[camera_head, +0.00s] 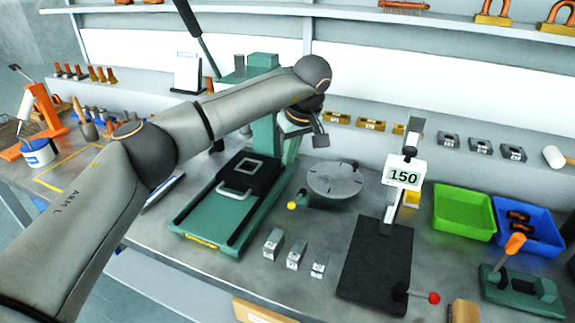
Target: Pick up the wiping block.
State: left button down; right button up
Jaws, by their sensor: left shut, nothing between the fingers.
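My left arm reaches across from the left. Its gripper (320,139) points down above the bench, near the green machine column and behind the round table. The gripper is small in view, looks shut and holds nothing. No block can be named the wiping block with certainty. A tan block (464,311) stands at the bench's front edge, cut off by the bottom of the picture, well to the front right of my gripper. My right gripper is not in view.
A green machine base (190,222) and a round slotted table (335,180) stand mid-bench. Three metal blocks (296,256) sit in front. Green (463,211) and blue bins (546,243) stand right.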

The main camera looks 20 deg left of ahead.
aim_at(411, 199)
jog(key=k, duration=1)
